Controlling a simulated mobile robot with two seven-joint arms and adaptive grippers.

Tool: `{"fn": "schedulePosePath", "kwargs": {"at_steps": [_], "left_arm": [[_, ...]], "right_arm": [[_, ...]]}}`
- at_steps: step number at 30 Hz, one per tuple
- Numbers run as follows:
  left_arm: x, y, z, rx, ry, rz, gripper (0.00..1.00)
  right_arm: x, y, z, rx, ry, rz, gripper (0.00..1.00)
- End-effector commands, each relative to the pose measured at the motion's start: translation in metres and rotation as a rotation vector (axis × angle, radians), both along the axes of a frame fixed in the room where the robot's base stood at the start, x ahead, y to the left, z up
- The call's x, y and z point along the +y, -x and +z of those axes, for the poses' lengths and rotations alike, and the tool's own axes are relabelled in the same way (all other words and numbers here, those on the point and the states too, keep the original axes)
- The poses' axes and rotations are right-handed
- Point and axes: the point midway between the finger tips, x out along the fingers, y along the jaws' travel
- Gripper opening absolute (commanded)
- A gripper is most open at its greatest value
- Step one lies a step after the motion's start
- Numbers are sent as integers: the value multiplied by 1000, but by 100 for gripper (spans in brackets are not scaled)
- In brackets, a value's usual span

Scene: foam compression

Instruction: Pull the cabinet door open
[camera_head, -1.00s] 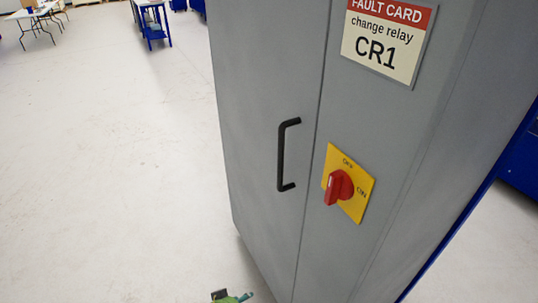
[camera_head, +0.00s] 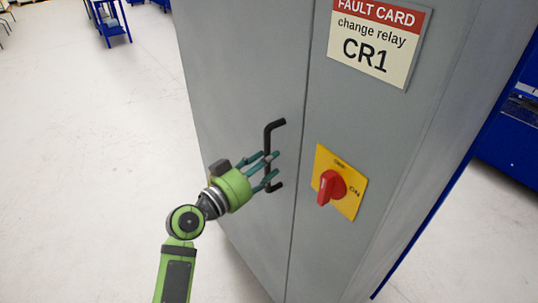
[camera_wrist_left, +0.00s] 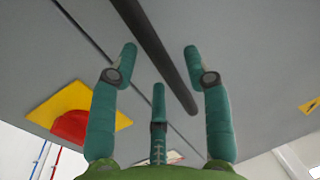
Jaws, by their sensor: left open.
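The grey cabinet door (camera_head: 235,85) stands shut against the panel beside it, with a thin dark seam on its right. Its black bar handle (camera_head: 268,140) runs upright near that seam. My green left gripper (camera_head: 270,168) is at the handle's lower half. In the left wrist view my teal fingers (camera_wrist_left: 160,65) are spread, and the black handle (camera_wrist_left: 155,50) passes between the fingertips. The fingers are not closed on it; whether any fingertip touches it I cannot tell. My right gripper is in neither view.
A red rotary switch (camera_head: 331,187) on a yellow plate (camera_head: 350,205) sits right of the seam, close to the handle. A fault card reading CR1 (camera_head: 378,40) is above it. Clear pale floor (camera_head: 100,150) lies left of the cabinet. Blue furniture (camera_head: 505,145) stands at the right.

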Motion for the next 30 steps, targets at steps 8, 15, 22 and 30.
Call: {"fn": "schedulePosePath", "kwargs": {"at_steps": [8,15,22,30], "left_arm": [[-11,-13,-1,1,-1,1,49],[-11,-13,-1,1,-1,1,37],[-11,-13,-1,1,-1,1,0],[-10,-11,-3,-1,-3,-15,0]], "right_arm": [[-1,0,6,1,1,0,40],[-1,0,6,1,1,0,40],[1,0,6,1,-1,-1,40],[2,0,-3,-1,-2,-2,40]]}}
